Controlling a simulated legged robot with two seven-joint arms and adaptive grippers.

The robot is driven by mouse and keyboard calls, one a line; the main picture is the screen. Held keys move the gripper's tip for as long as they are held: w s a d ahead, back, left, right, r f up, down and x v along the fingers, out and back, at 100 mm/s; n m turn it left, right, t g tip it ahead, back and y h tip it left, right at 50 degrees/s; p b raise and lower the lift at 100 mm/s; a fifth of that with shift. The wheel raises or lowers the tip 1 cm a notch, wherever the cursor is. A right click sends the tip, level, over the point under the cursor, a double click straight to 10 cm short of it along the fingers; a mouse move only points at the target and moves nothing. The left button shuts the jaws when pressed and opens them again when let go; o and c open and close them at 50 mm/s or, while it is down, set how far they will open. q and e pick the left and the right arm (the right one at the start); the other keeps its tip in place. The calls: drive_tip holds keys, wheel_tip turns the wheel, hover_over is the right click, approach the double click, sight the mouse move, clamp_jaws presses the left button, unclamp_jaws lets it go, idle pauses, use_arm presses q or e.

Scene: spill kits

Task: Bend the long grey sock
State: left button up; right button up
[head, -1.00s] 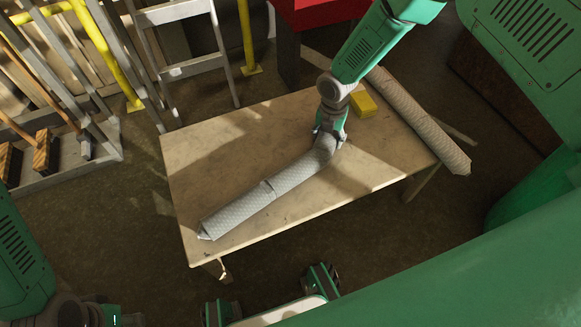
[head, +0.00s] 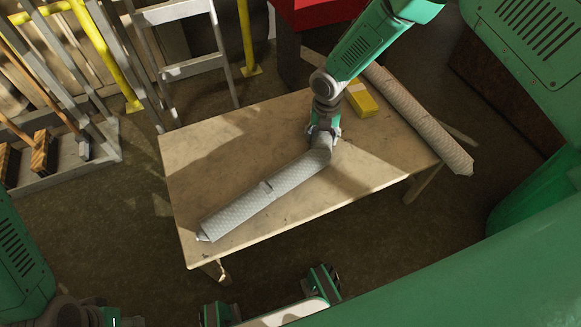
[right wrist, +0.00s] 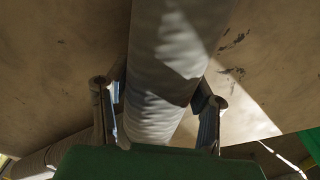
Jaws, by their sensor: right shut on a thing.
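A long grey sock (head: 262,194), a quilted roll with a band near its middle, lies slantwise on the table (head: 215,150). Its left end is near the table's front left corner. My right gripper (head: 322,148) is shut on its right end, and the sock looks nearly straight. In the right wrist view the sock (right wrist: 172,60) runs between the two fingers (right wrist: 160,108), one on each side. The fingers partly hide that end. I cannot tell whether it is raised off the table. My left gripper is not clearly seen.
A second grey roll (head: 420,120) lies along the table's right side, its near end over the edge. A yellow block (head: 361,103) sits beside it, close to my right arm. The table's left part is clear. Racks with yellow rails (head: 105,55) stand behind left.

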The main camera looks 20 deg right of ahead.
drive_tip(key=shift+a, duration=0.1)
drive_tip(key=shift+w+a+n, duration=0.1)
drive_tip(key=shift+a+n, duration=0.1)
drive_tip(key=shift+n, duration=0.3)
drive_tip(key=shift+a, duration=0.1)
drive_tip(key=o, duration=0.9)
drive_tip(key=shift+r, duration=0.1)
drive_tip(key=shift+r+p, duration=2.45)
drive_tip(key=shift+r, duration=0.9)
